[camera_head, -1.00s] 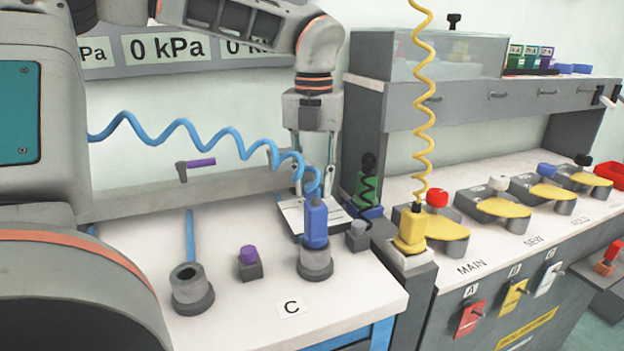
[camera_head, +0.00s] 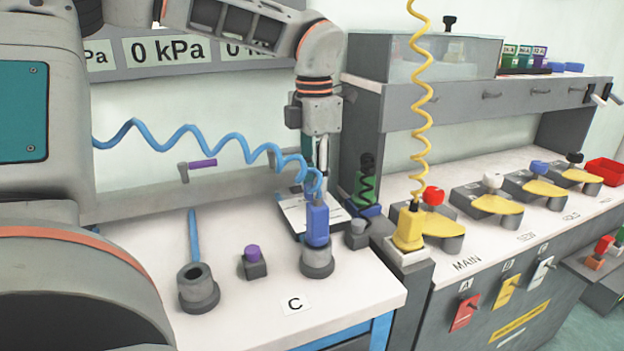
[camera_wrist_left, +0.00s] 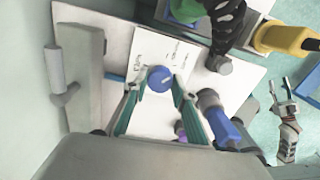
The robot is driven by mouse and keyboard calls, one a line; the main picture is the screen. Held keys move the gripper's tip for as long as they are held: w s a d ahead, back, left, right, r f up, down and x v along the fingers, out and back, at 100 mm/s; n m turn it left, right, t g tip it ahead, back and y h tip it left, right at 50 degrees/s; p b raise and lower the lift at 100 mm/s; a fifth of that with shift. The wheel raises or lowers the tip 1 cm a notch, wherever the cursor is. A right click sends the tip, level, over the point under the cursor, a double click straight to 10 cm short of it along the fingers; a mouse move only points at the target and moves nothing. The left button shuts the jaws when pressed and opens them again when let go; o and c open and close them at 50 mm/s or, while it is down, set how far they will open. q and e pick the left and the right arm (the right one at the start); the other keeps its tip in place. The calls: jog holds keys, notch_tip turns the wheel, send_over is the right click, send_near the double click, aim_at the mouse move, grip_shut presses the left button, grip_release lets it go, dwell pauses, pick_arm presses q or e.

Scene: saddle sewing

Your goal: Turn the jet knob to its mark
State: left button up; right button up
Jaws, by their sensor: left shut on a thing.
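A round blue knob (camera_wrist_left: 159,78) with a white mark line sits on a white printed plate (camera_wrist_left: 150,52) in the left wrist view; I take it for the jet knob. The fingers of my left gripper (camera_wrist_left: 158,76) stand on either side of it, shut on it. What the mark line points at is too small to read. In the head view my left gripper (camera_head: 318,182) reaches down to the plate (camera_head: 292,215), behind a blue tool (camera_head: 317,222) that hides the knob. My right gripper (camera_wrist_left: 279,84) shows at the right of the left wrist view, fingers apart and empty.
The blue tool stands in a grey holder on a coiled blue hose (camera_head: 190,143), close to the gripper. An empty grey holder (camera_head: 198,288), a purple knob (camera_head: 253,252) and a yellow tool (camera_head: 409,226) stand around.

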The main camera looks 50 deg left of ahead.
pick_arm(q)
jog(key=shift+f+m, duration=0.1)
jog(key=shift+m, duration=1.6)
jog(key=o, duration=1.1)
notch_tip(320, 180, up, 12)
